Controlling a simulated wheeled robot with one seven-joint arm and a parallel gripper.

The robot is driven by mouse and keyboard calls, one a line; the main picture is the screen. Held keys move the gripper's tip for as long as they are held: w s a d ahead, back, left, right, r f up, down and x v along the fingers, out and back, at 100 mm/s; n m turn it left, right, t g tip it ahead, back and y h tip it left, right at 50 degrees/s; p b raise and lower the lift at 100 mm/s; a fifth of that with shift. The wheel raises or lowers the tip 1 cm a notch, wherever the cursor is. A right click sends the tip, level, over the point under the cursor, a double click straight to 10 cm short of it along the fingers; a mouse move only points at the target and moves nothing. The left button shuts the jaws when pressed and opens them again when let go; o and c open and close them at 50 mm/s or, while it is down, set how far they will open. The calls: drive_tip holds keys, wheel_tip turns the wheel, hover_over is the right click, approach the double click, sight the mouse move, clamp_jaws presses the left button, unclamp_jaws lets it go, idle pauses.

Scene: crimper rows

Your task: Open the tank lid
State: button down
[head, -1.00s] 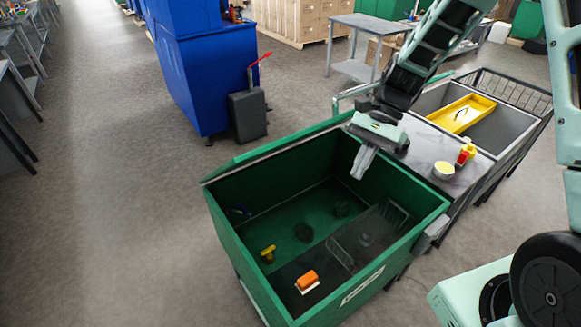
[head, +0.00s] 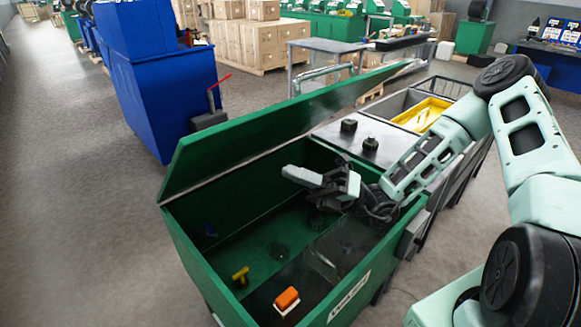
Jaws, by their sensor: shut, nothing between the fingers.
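The green tank (head: 195,262) stands in the middle with its top uncovered. Its green lid (head: 265,128) stands up from the far edge as a broad slanted panel, clear of the opening. My gripper (head: 286,172) is over the tank's opening, below the lid's top edge, with its fingers pointing left. It is shut and empty. It appears apart from the lid. My gripper and wrist hide part of the tank's far right inside.
In the tank lie a yellow handle-like piece (head: 240,276) and an orange block (head: 287,298). A grey-topped bench (head: 325,131) with black knobs and a yellow tray (head: 421,115) adjoins on the right. A blue machine (head: 160,95) stands behind. The floor at left is clear.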

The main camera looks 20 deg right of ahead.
sight(229, 130)
drive_tip(key=shift+w+a+r+p, duration=0.7)
drive_tip(key=shift+a+r+p, duration=0.1)
drive_tip(key=shift+a+r, duration=0.4)
drive_tip(key=shift+w+a+r+p, duration=0.8)
drive_tip(key=shift+a+r, duration=0.25)
drive_tip(key=shift+a, duration=0.2)
drive_tip(key=shift+w+a+r+p, duration=0.65)
drive_tip(key=shift+a+r+p, duration=0.2)
drive_tip(key=shift+a+r, duration=0.35)
drive_tip(key=shift+f, duration=0.1)
drive_tip(key=shift+w, duration=0.1)
